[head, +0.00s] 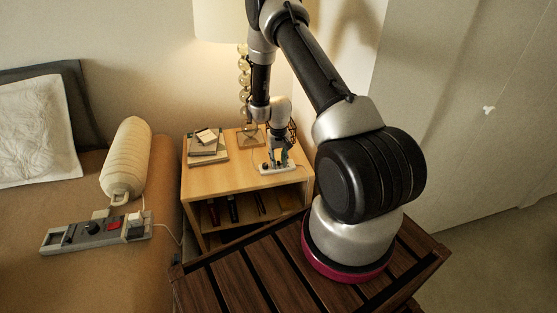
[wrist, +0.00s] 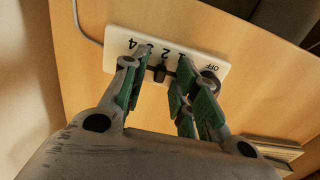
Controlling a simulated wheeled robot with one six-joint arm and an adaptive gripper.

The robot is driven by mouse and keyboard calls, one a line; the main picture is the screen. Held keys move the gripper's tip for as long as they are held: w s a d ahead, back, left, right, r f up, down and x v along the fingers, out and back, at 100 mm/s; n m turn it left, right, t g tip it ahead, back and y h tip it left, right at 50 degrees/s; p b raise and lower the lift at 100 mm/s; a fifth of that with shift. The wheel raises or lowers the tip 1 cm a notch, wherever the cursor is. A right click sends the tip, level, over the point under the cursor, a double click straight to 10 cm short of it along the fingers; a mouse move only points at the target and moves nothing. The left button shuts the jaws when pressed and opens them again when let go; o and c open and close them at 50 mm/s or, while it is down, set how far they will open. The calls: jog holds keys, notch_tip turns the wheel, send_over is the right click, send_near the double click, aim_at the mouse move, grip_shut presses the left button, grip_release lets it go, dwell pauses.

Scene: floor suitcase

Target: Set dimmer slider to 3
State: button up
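The dimmer (wrist: 110,62) is a white plate on the wooden nightstand, with the marks OFF, 1, 2, 3 and 4 upside down in the wrist view. It also shows in the head view (head: 264,170) under my gripper (head: 281,162). A small dark slider knob (wrist: 159,73) stands near the marks 2 and 3; I cannot tell its exact setting. In the wrist view my gripper (wrist: 157,68) is open, its green-padded fingers on either side of the knob, with a visible gap to it. The right fingers partly hide the plate near 1.
A round dark knob (wrist: 210,80) sits at the plate's OFF end. A lamp with a beaded stem (head: 243,75) and stacked books (head: 208,152) share the nightstand (head: 215,180). A grey control panel (head: 75,236) and cream bolster (head: 126,160) lie on the bed at left.

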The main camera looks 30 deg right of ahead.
grip_shut()
jog(key=shift+s+d, duration=0.25)
jog(key=shift+d, duration=0.7)
jog(key=shift+o, duration=1.2)
grip_release()
jog(key=shift+a, duration=0.1)
notch_tip(320, 180, up, 12)
